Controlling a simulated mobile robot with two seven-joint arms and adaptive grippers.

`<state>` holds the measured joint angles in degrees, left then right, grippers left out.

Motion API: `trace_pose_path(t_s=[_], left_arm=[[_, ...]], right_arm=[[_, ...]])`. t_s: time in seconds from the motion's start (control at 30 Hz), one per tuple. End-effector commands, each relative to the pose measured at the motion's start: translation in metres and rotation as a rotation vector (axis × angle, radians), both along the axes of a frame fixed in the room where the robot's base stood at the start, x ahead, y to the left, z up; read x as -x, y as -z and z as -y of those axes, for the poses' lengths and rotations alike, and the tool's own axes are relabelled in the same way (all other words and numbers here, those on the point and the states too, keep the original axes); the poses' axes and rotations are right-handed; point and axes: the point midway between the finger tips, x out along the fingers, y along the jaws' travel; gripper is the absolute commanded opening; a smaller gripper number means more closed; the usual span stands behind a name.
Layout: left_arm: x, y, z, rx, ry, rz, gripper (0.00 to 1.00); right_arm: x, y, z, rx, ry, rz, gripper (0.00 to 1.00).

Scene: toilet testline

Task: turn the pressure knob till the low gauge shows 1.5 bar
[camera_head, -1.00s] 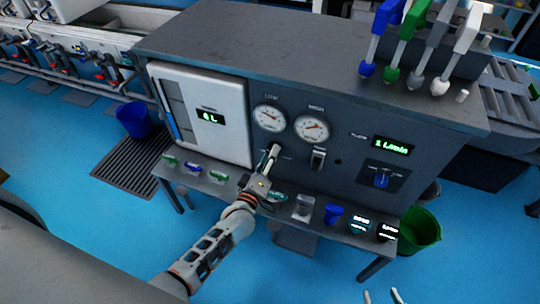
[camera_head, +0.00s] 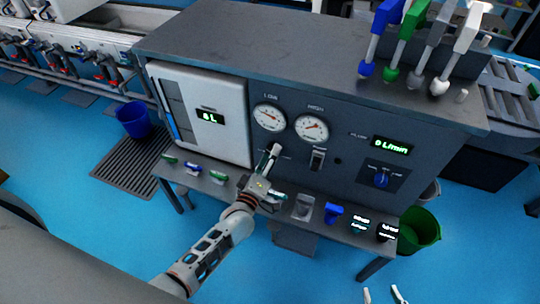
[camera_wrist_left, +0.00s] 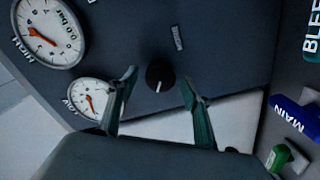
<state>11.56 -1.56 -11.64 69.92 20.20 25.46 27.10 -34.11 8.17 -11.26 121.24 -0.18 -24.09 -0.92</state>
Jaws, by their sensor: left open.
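The black pressure knob (camera_wrist_left: 160,75) with a white pointer line sits on the dark panel in the left wrist view. My left gripper (camera_wrist_left: 160,79) is open, its two fingers apart on either side of the knob; I cannot tell whether they touch it. In the head view the left gripper (camera_head: 273,155) hides the knob. The low gauge (camera_head: 269,117) is on the panel above; it also shows in the left wrist view (camera_wrist_left: 88,98). Its needle reading is too small to tell. Fingertips of my right gripper (camera_head: 383,295) show apart at the bottom edge.
The high gauge (camera_head: 311,128) is right of the low one. A toggle switch (camera_head: 318,158) is close to the left gripper. A shelf (camera_head: 240,195) with several small items runs below the panel.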

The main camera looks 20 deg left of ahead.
Motion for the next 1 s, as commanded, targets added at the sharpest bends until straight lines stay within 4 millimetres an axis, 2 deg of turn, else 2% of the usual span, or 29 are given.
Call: trace_pose_path(t_s=[0.3,0.5,1.0], left_arm=[[0.049,0.001,-0.002,0.000,0.000,-0.004,0.49],[0.068,0.001,-0.002,0.000,0.000,-0.002,0.49],[0.071,0.001,-0.003,0.000,0.000,-0.001,0.49]], right_arm=[[0.001,0.001,0.002,0.005,-0.002,-0.002,0.40],[0.001,0.001,0.002,0.005,-0.002,-0.003,0.40],[0.001,0.002,0.002,0.007,-0.002,-0.002,0.40]])
